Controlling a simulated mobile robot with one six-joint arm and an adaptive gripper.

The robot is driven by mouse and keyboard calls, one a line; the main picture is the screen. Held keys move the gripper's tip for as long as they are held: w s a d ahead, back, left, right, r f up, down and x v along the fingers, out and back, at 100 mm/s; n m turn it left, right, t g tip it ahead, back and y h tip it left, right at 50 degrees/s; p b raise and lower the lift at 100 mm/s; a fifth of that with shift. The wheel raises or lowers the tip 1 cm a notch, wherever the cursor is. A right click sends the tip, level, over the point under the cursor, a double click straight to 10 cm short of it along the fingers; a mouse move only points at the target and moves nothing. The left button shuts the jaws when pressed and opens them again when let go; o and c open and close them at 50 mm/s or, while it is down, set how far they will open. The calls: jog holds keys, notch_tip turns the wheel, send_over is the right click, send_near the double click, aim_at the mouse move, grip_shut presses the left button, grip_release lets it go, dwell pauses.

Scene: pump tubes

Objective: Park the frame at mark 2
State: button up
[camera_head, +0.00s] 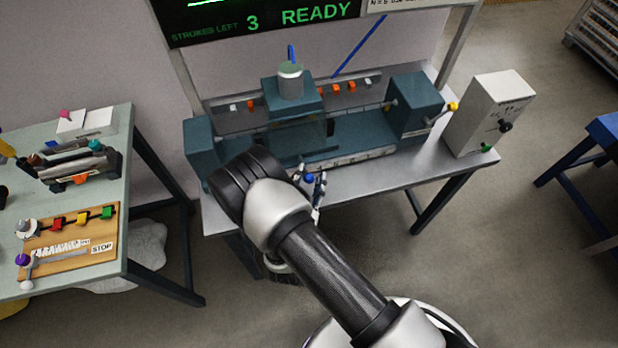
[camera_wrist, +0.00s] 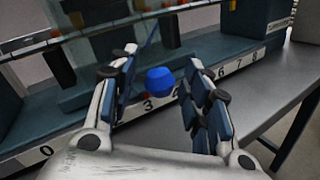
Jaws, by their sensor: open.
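The teal frame (camera_head: 291,107) stands on the bench rail, left of the middle, with a pale grey cylinder on top. A blue knob (camera_head: 309,178) sits at its front; in the wrist view the knob (camera_wrist: 160,80) lies between my fingers. My gripper (camera_head: 311,176) is open around the knob, with gaps visible on both sides in the wrist view (camera_wrist: 168,74). The numbered scale (camera_wrist: 240,66) runs along the bench front. Its 0, 3, 6, 7 and 8 are readable. The knob appears near 3 and 4; mark 2 is not clearly readable, and the frame's exact mark cannot be told.
Teal end blocks (camera_head: 415,103) bound the rail. A white box (camera_head: 489,112) with a black knob stands at the bench's right. A screen (camera_head: 262,20) above reads READY, strokes left 3. A side table (camera_head: 110,245) at left carries tubes and a wooden board (camera_head: 70,240).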

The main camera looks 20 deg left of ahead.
jog(key=shift+w, duration=0.25)
jog(key=shift+c, duration=0.5)
grip_shut()
